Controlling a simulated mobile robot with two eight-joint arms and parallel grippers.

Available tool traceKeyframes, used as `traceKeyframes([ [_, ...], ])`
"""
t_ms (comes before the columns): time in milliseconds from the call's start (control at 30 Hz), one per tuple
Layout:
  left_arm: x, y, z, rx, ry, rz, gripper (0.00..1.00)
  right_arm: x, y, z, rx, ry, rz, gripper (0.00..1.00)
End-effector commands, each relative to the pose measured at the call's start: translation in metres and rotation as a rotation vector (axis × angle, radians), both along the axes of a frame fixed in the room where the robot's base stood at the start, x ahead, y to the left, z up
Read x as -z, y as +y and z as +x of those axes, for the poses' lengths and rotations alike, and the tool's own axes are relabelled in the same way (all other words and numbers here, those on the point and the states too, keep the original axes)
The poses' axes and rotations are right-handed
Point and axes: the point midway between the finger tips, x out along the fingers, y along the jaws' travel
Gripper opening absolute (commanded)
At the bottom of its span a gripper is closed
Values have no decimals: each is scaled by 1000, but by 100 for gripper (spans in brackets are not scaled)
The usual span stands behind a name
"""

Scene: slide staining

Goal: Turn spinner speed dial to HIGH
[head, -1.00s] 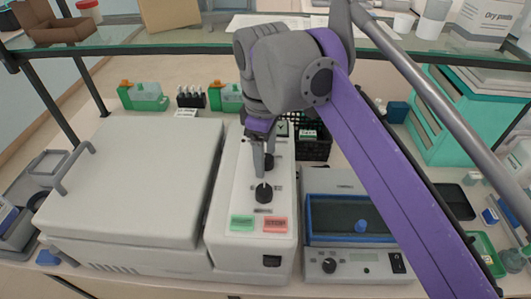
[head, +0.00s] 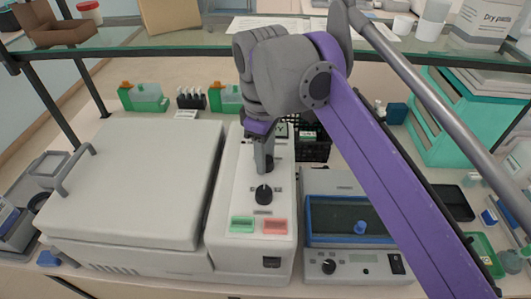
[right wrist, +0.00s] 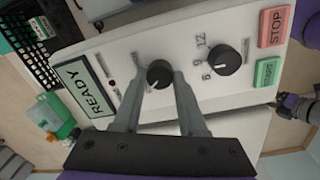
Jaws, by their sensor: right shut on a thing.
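The spinner is the white machine with a narrow control panel (head: 229,205) on its right side. Two black dials sit on the panel. My right gripper (right wrist: 161,76) is shut on the far dial (right wrist: 159,74), beside the READY display (right wrist: 84,88); its two fingers press on opposite sides of the knob. In the head view the right gripper (head: 265,170) hides most of that dial. The near dial (head: 264,195) stands free, and in the right wrist view (right wrist: 223,60) it has numbers around it. The far dial's setting marks are too small or hidden to read.
A green START button (right wrist: 267,72) and a red STOP button (right wrist: 274,27) lie near the panel's front. A grey device with a blue-rimmed tray (head: 325,236) stands close on the right. A glass shelf (head: 180,48) crosses behind. A black basket (head: 318,151) stands behind the panel.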

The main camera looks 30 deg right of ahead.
Motion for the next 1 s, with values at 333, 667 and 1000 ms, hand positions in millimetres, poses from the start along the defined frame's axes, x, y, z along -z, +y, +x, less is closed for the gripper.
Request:
traceKeyframes([
  [333, -18, 0, 5, 0, -10, 0, 71, -2, 0, 1, 274, 0, 0, 0],
  [667, -33, 0, 10, 0, -19, 0, 71, -2, 0, 1, 589, 0, 0, 0],
  [1000, -45, 0, 14, 0, -27, 0, 71, -1, -1, 2, 910, -1, 1, 0],
])
